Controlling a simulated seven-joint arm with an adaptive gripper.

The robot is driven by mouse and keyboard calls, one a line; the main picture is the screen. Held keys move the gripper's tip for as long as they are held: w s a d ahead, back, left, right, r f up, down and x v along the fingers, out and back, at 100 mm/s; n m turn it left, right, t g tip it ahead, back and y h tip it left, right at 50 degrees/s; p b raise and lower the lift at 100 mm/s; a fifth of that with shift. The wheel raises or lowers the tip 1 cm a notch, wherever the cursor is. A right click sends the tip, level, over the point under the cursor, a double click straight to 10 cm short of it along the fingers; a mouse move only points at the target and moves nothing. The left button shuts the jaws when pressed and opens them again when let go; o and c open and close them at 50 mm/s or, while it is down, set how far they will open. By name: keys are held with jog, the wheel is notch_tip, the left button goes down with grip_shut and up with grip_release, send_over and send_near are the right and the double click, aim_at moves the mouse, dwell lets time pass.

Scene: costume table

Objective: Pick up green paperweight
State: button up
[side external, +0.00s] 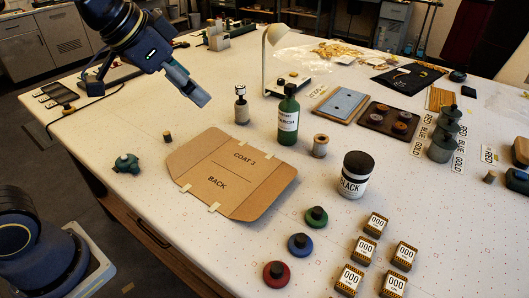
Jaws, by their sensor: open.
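The green paperweight (316,218) is a round disc with a black knob, upright on the table to the right of the brown cardboard pattern. It is the farthest back in a line with a blue one (300,244) and a red one (277,273). My gripper (203,98) is at the upper left, above the table and well away from the green paperweight. It is open, and nothing shows between its fingers.
The cardboard pattern (232,174) lies flat left of the paperweights. A black-lidded jar (354,176), a green bottle (288,118) and a thread spool (320,146) stand behind them. Several boxes marked 000 (365,249) sit to the right. A teal knobbed piece (126,163) lies far left.

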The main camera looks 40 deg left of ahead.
jog(key=w+d+f+m, duration=0.2)
jog(key=w+d, duration=0.2)
jog(key=d, duration=0.1)
jog(key=m+g+h, duration=0.2)
jog(key=m+g, duration=0.1)
jog(key=g, duration=0.1)
send_over(318, 210)
jog(key=s+a, duration=0.1)
jog(key=a, duration=0.1)
jog(key=f, duration=2)
jog(key=shift+d, duration=0.25)
jog(key=x, duration=0.5)
jog(key=shift+f, duration=0.4)
jog(key=shift+d, duration=0.1)
jog(key=c, duration=1.5)
